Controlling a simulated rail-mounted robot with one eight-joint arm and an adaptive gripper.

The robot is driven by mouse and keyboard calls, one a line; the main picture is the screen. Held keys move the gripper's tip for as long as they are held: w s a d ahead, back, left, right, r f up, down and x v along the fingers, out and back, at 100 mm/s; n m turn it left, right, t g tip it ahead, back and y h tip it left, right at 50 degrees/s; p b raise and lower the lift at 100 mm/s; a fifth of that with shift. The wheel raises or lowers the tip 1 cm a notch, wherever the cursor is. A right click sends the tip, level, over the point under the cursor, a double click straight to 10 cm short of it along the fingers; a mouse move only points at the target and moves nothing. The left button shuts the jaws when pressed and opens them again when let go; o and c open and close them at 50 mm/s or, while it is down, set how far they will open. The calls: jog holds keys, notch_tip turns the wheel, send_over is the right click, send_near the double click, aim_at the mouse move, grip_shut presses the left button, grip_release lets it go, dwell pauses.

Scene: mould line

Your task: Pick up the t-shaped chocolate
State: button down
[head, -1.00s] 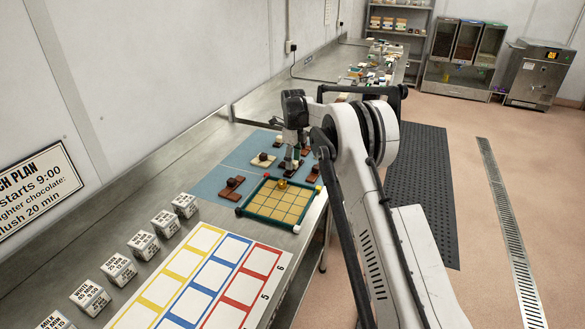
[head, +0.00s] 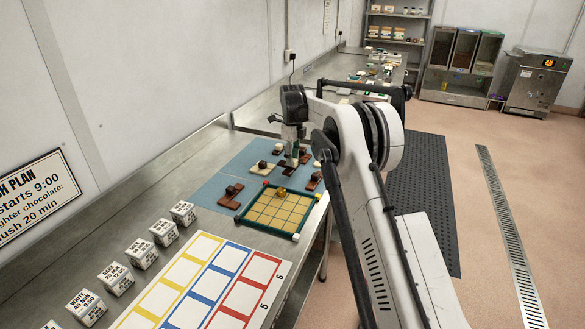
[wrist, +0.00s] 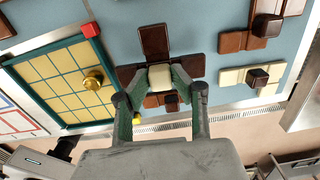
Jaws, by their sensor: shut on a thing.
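A dark brown chocolate piece (wrist: 155,41) with a cream cube-shaped knob (wrist: 160,77) lies in the middle of the wrist view. Arms of it reach up and to both sides; its lower part is partly hidden by my fingers, so I cannot tell its full outline. My gripper (wrist: 160,80) is shut on the cream knob, one finger on each side. In the head view my gripper (head: 293,160) points down over the blue mat (head: 235,172), and the held piece is mostly hidden. I cannot tell whether the piece is clear of the mat.
A green-framed yellow grid tray (wrist: 60,75) with a gold knob (wrist: 93,80) lies close on the left. A brown piece (wrist: 240,42) and a cream piece (wrist: 250,76), both dark-knobbed, lie on the right. Another brown piece (head: 230,195) lies near the tray in the head view.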

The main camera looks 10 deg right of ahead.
jog(key=s+a+r, duration=0.4)
jog(key=a+r, duration=0.2)
jog(key=a, duration=0.4)
notch_tip(320, 180, up, 8)
jog(key=p, duration=0.2)
jog(key=shift+s+a+p, duration=0.25)
jog(key=shift+a+p, duration=0.05)
jog(key=shift+a, duration=0.05)
jog(key=shift+f, duration=0.15)
